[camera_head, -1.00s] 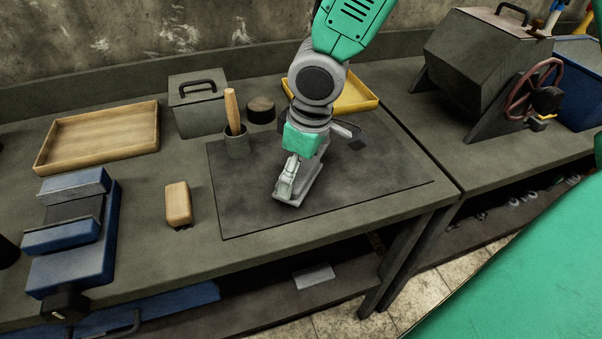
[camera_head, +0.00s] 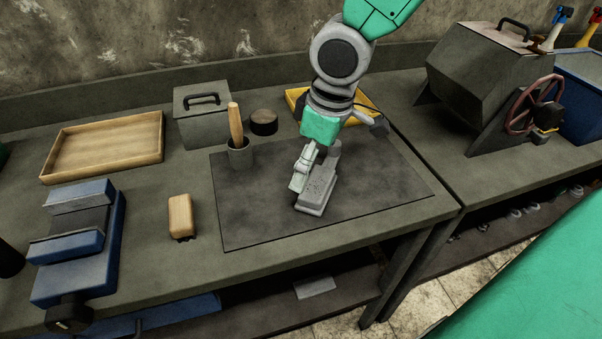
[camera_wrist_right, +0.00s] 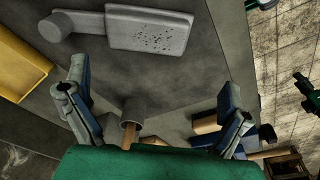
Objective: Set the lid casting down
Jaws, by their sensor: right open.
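The lid casting (camera_head: 319,192) is a light grey flat slab with small dark pits on its face. It lies on the dark mat (camera_head: 262,215), partly hidden behind my right gripper in the head view. In the right wrist view the casting (camera_wrist_right: 148,31) shows whole, with a bar and a round end on its left. My right gripper (camera_head: 300,182) is open, close to the casting in the head view. My left gripper is not in view.
A cup (camera_head: 240,154) with a wooden-handled tool stands at the mat's left corner. A yellow tray (camera_head: 296,98) is behind my right arm. A wooden brush (camera_head: 181,215) and blue vise (camera_head: 80,240) are to the left. The mat's front and right are clear.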

